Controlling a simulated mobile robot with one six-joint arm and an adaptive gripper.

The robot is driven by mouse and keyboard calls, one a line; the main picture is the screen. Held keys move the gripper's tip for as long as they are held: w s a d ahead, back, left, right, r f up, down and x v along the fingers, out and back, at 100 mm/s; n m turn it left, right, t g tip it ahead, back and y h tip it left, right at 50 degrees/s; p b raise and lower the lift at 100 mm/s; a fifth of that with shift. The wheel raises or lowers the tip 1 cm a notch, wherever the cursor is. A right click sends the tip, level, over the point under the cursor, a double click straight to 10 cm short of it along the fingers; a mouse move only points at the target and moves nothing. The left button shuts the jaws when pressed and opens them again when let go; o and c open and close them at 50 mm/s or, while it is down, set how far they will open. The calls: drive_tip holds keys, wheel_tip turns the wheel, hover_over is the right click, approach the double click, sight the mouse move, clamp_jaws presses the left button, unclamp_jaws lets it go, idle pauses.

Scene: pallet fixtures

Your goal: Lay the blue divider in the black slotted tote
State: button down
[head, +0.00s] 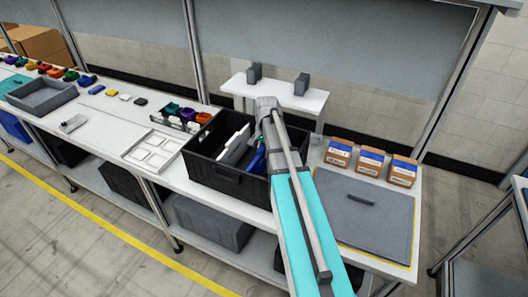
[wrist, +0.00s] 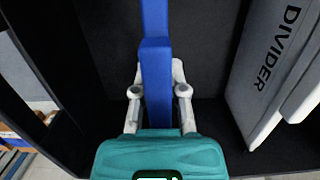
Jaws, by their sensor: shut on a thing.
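The black tote (head: 215,176) stands on the white bench in the head view; its dark inner wall (wrist: 212,45) shows in the wrist view. The blue divider (head: 257,161) is partly hidden behind my arm and lies inside the tote's outline. In the wrist view the blue divider (wrist: 156,60) runs upright between my fingers. My gripper (wrist: 158,90) is shut on it. A white divider (head: 236,143) leans in the tote to the left; in the wrist view the white divider (wrist: 275,60) reads "DIVIDER". The tote's slots and the blue divider's lower edge cannot be made out.
A white compartment tray (head: 152,150) sits left of the tote. A small white table (head: 280,97) with two grey blocks stands behind.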

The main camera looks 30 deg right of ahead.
drive_tip(key=shift+f+b, duration=0.75)
idle(0.8)
drive_tip(key=c, duration=0.6)
unclamp_jaws()
drive_tip(key=shift+r, duration=0.1)
idle(0.4)
